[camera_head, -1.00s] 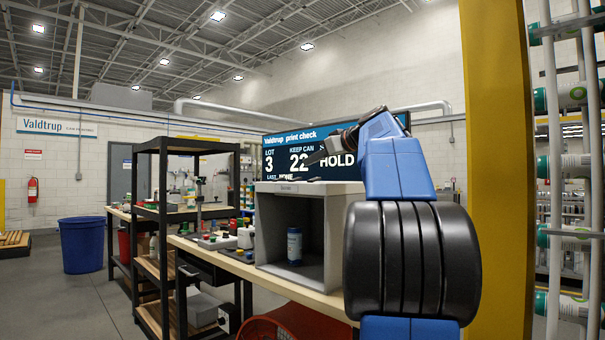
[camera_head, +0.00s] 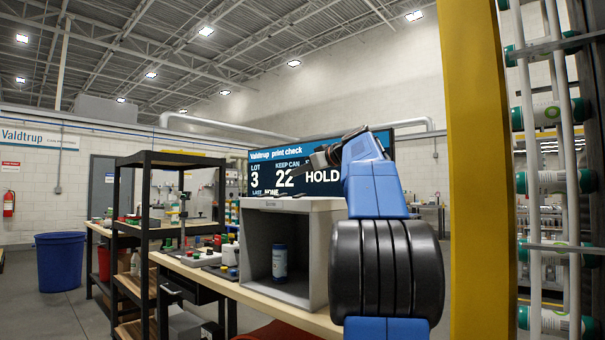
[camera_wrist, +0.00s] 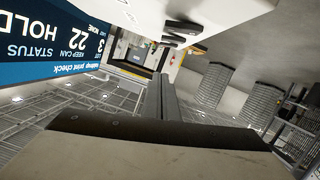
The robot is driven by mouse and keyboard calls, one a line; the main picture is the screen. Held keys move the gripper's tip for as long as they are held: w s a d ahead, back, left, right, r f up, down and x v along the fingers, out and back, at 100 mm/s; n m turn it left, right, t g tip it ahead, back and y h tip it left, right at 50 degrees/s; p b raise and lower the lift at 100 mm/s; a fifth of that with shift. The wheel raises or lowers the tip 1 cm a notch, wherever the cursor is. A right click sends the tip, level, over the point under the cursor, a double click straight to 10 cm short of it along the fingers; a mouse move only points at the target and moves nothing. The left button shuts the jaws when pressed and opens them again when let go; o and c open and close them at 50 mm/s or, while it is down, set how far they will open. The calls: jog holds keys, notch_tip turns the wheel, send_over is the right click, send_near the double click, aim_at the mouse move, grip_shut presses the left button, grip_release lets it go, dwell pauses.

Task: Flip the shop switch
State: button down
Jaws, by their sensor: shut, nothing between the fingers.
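I cannot pick out the shop switch for certain in either view. My gripper (camera_head: 322,159) is shut and empty. In the head view it appears above the grey open-fronted box (camera_head: 318,255) and in front of the print check screen (camera_head: 262,177). The gripper's shut fingers point away in the wrist view (camera_wrist: 160,92). A small dark fitting (camera_wrist: 184,30) shows near a pale surface there; I cannot tell what it is. A blue can (camera_head: 279,262) stands inside the box.
The box stands on a wooden-topped bench (camera_head: 215,284) holding small coloured parts. A black shelf rack (camera_head: 148,225) and a blue bin (camera_head: 59,262) are to the left. A yellow post (camera_head: 477,180) and a can rack (camera_head: 548,182) are at right.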

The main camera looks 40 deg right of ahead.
send_over(280, 196)
jog(key=s+d, duration=0.1)
jog(key=d, duration=0.1)
jog(key=shift+a+f, duration=0.1)
jog(key=shift+f, duration=0.75)
jog(key=f, duration=0.2)
jog(key=shift+s+d+f, duration=0.15)
jog(key=shift+d+f, duration=0.2)
jog(key=shift+f, duration=0.05)
jog(key=shift+d+f, duration=0.1)
jog(key=shift+f, duration=0.35)
jog(key=shift+f, duration=0.1)
